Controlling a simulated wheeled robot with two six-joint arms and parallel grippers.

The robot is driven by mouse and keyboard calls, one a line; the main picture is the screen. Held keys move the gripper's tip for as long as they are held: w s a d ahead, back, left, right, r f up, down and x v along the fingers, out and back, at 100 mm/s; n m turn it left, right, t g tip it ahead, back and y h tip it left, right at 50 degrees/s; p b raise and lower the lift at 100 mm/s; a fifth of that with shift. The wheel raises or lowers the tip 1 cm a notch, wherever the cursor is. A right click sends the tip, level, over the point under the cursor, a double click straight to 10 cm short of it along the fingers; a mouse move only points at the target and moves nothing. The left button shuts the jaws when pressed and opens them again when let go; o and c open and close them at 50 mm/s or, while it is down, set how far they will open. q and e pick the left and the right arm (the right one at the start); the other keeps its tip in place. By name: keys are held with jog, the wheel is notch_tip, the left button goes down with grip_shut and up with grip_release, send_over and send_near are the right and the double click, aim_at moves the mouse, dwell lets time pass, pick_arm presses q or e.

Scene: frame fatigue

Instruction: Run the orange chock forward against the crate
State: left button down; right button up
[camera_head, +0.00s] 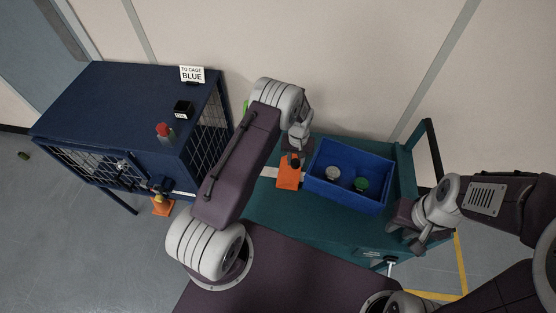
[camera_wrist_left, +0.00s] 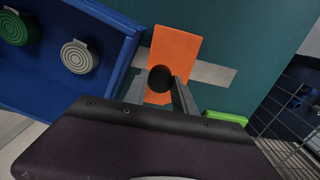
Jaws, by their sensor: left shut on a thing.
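The orange chock (camera_head: 288,178) lies on the teal cart top (camera_head: 290,218), just left of the blue crate (camera_head: 345,198). My left gripper (camera_head: 295,155) reaches down over it and is shut on its black knob, which shows between the fingers (camera_wrist_left: 160,86) in the left wrist view. The chock looks slightly angled to that wall. My right gripper (camera_head: 408,224) is by the cart's right end; its fingers are unclear.
The crate holds a grey round piece (camera_head: 333,173) and a green one (camera_head: 361,184). A pale tape strip (camera_wrist_left: 215,73) runs under the chock. A dark blue cage (camera_head: 110,105) with a red-topped item (camera_head: 164,130) stands left. An orange cone (camera_head: 162,206) is on the floor.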

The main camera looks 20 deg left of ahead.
pick_arm(q)
jog(key=shift+w+d+b, duration=0.2)
jog(key=shift+d+b, duration=0.05)
jog(key=shift+d, duration=0.65)
jog(key=shift+w+d+b, duration=0.2)
jog(key=shift+d, duration=0.7)
jog(key=shift+w+d+b, duration=0.2)
jog(key=shift+d+b, duration=0.05)
jog(key=shift+d, duration=0.65)
jog(key=c, duration=1.1)
grip_release()
jog(key=shift+c, duration=0.2)
jog(key=shift+o, duration=0.6)
jog(key=shift+s+r, duration=0.1)
